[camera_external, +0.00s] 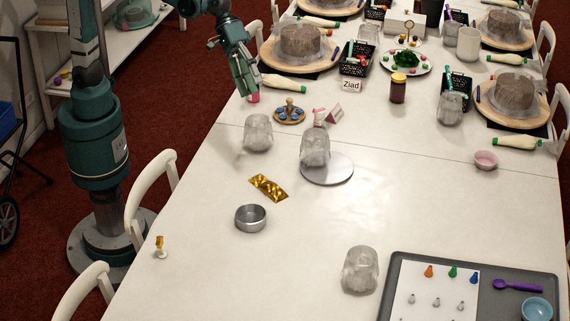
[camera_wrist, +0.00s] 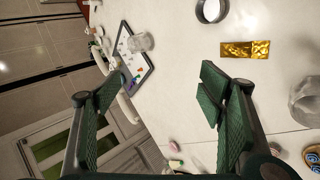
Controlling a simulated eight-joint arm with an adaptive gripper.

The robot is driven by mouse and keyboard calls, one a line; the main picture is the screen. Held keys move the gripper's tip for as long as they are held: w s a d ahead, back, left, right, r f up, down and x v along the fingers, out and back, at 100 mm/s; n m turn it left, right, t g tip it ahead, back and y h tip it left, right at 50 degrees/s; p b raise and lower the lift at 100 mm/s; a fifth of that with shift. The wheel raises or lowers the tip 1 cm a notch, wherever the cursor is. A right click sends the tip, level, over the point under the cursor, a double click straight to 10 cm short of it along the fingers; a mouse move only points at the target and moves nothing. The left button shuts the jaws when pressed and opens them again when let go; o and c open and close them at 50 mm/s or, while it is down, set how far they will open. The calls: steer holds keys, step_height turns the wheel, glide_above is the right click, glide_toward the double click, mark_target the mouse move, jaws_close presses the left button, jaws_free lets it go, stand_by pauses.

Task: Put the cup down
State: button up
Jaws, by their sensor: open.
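Several clear, textured cups stand on the white table. One cup (camera_external: 258,133) is left of the middle, and a second cup (camera_external: 315,147) is at the round grey disc (camera_external: 327,174). A third cup (camera_external: 360,270) stands near the front beside a tray; a cup next to the tray also shows in the wrist view (camera_wrist: 140,42). Another cup (camera_wrist: 305,100) is cut off at the right of the wrist view. My gripper (camera_external: 243,76) is over the table's left edge, apart from these cups. In the wrist view its fingers (camera_wrist: 148,92) are spread with nothing held between them.
A gold packet (camera_external: 268,187) and a metal tin (camera_external: 250,218) lie on the near table. A pink object (camera_external: 253,97) is just below my gripper. A wooden stand (camera_external: 289,112), jar (camera_external: 398,88) and grey tray (camera_external: 390,292) take up other spots. The near right middle is clear.

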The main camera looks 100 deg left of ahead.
mark_target(359, 250)
steer(key=w+d+f+n+h, duration=0.25)
steer(key=w+d, duration=0.35)
steer(key=w, duration=0.3)
steer(key=w+d+f+n+h, duration=0.15)
steer(key=w+d+f, duration=0.3)
steer(key=w, duration=0.55)
steer(key=w+d+f+n+h, duration=0.1)
steer(key=w+d+f+n, duration=0.2)
steer(key=w+d, duration=0.45)
steer(key=w+d+f+n+h, duration=0.1)
steer(key=w+d+f+n, duration=0.1)
steer(key=f, duration=0.5)
steer(key=w+d+f+n+h, duration=0.2)
steer(key=w+d+f, duration=0.2)
steer(key=w+f, duration=0.3)
steer(key=w+d+f+n+h, duration=0.2)
steer(key=w+d+f+n, duration=0.1)
steer(key=w+f, duration=0.2)
steer(key=shift+w+d+f, duration=0.1)
steer(key=shift+d+f, duration=0.1)
steer(key=shift+f, duration=0.35)
steer(key=shift+d+f, duration=0.2)
steer(key=shift+f, duration=0.3)
steer(key=shift+w+d+f, duration=0.1)
steer(key=shift+d+f, duration=0.1)
steer(key=shift+f, duration=0.4)
steer(key=shift+x, duration=1.25)
steer(key=shift+d, duration=0.1)
